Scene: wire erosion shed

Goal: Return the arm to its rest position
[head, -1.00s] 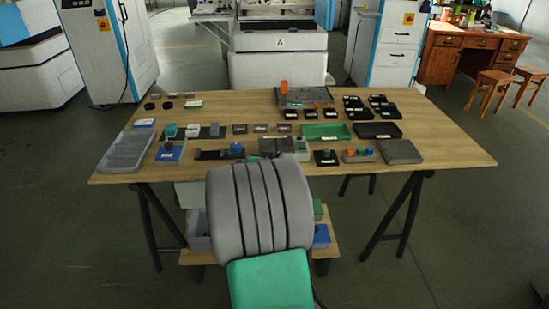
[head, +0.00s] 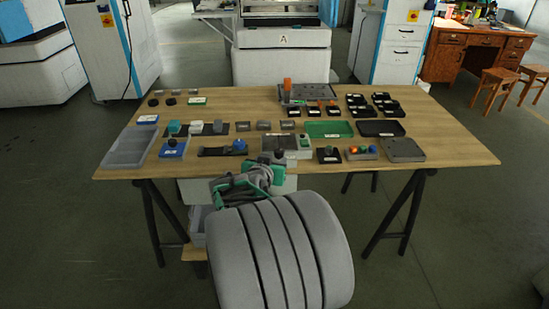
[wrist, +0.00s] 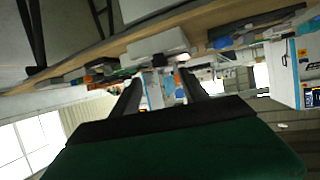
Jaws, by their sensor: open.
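My arm shows in the head view as a wide grey ribbed link of mine, low in front of the table (head: 460,157). Beyond it, green and dark parts of my wrist and gripper (head: 247,182) show by the table's front edge. The fingertips cannot be made out there. In the wrist view my gripper (wrist: 160,84) has two dark fingers apart with nothing held between them. That view is upside down, with the table edge (wrist: 215,18) across its top.
The table carries a grey tray (head: 130,147), a green tray (head: 329,129), a black tray (head: 381,128) and several small boxes and fixtures. Trestle legs (head: 404,212) stand at both sides. Machines stand behind, and a wooden desk (head: 468,57) with stools is at the back right. Floor is clear at both sides.

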